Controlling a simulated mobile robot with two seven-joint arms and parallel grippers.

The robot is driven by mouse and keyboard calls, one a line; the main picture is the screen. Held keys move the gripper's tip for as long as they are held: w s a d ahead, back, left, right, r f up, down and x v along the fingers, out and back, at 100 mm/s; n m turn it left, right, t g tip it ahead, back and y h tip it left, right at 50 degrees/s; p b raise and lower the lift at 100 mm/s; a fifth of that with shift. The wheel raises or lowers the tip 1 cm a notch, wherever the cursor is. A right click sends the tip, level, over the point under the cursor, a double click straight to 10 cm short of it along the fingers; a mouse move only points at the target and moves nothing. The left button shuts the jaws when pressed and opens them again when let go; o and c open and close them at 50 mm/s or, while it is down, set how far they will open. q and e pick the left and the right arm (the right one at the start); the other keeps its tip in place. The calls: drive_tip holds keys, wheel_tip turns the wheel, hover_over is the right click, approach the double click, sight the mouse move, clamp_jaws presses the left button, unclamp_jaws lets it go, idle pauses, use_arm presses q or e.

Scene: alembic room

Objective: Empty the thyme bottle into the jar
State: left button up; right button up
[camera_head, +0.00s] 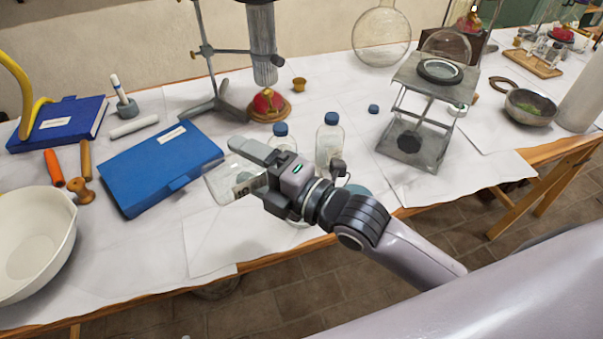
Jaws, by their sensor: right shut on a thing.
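My right gripper (262,165) is shut on a clear bottle (222,183) with a pale label bearing dark marks. It holds the bottle tilted over the front part of the papered table. The label is too small to read, so I cannot tell whether it says thyme. The gripper hides part of this bottle. Two clear bottles with blue caps, one on the left (281,134) and one on the right (329,140), stand just behind the gripper. A greenish round shape (357,190) shows partly behind my wrist; I cannot tell whether it is the jar. My left gripper is not in view.
A blue book (150,170) lies left of the gripper, with a white bowl (30,245) at the front left. A metal jack stand (410,145) stands to the right. A loose blue cap (374,109) lies on the paper. The front centre-left of the table is clear.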

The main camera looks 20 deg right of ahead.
drive_tip(key=shift+w+d+r+m+t, duration=0.15)
drive_tip(key=shift+r+m+t, duration=0.15)
drive_tip(key=shift+r+m, duration=0.3)
drive_tip(key=shift+s+d+r+m+t, duration=0.1)
drive_tip(key=shift+r+m+t, duration=0.25)
drive_tip(key=shift+m, duration=0.45)
idle(1.6)
drive_tip(key=shift+w+d+r+m, duration=0.15)
drive_tip(key=shift+r+m, duration=0.15)
drive_tip(key=shift+m, duration=0.3)
drive_tip(key=shift+d+r+m+t, duration=0.25)
drive_tip(key=shift+r+m+t, duration=0.15)
drive_tip(key=shift+m, duration=0.3)
drive_tip(key=shift+f, duration=0.1)
